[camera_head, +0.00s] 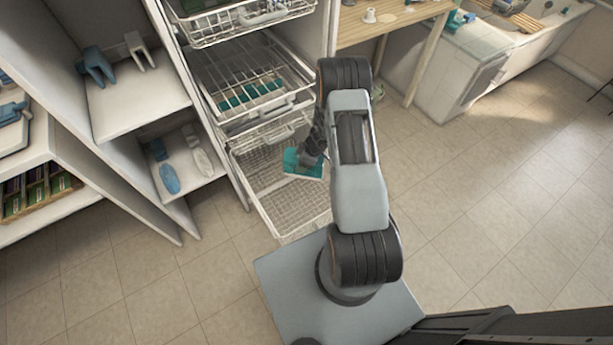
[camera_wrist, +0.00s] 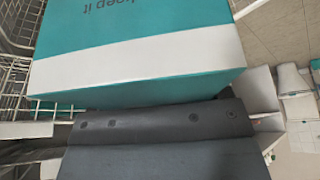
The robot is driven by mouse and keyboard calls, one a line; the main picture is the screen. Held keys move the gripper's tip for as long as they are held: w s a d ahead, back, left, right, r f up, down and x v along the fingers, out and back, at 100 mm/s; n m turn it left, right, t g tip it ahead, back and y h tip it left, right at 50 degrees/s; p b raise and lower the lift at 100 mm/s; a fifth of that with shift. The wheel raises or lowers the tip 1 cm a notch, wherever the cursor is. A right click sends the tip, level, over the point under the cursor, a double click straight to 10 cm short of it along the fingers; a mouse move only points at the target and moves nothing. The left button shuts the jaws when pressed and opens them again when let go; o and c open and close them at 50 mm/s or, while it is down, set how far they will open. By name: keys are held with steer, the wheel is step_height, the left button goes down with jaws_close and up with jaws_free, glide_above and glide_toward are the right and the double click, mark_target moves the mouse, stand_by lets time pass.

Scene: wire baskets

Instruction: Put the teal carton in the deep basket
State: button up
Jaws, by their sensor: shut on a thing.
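The teal carton (camera_head: 303,164) is teal with a white band and hangs at my gripper, over the pulled-out bottom wire basket. It fills the upper part of the wrist view (camera_wrist: 140,45), with upside-down lettering on its face. My gripper (camera_head: 310,153) is shut on the carton; in the wrist view a dark grey finger (camera_wrist: 155,140) lies against it. The low wire basket (camera_head: 285,203) is pulled out of the rack and looks empty where I see it. My arm hides its right side. I cannot tell whether the carton touches the basket.
Above it in the rack are a wire basket (camera_head: 220,72) holding teal items and a top basket (camera_head: 245,18). White shelves (camera_head: 135,100) with blue and white objects stand left. A wooden table (camera_head: 385,22) stands behind. The floor at right (camera_head: 490,220) is clear.

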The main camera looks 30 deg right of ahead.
mark_target(305, 177)
steer(key=f+n, duration=0.1)
steer(key=n, duration=0.1)
steer(key=s+f+n+g, duration=0.1)
steer(key=f+n, duration=0.1)
steer(key=f+n+g+y, duration=0.1)
steer(key=n, duration=0.1)
steer(key=shift+s+a+f+b, duration=0.1)
steer(key=shift+s+f+b, duration=0.05)
steer(key=shift+s+b, duration=0.2)
steer(key=shift+s+n+g, duration=0.45)
steer(key=shift+n+g, duration=0.15)
steer(key=shift+n, duration=0.5)
steer(key=shift+s+n, duration=0.3)
steer(key=shift+s, duration=0.1)
steer(key=shift+r+p, duration=0.2)
steer(key=shift+p, duration=0.1)
step_height(305, 177, down, 27)
steer(key=b, duration=2)
steer(key=shift+f+b, duration=0.2)
steer(key=shift+b, duration=0.2)
steer(key=shift+f+b, duration=0.65)
steer(key=o, duration=1.1)
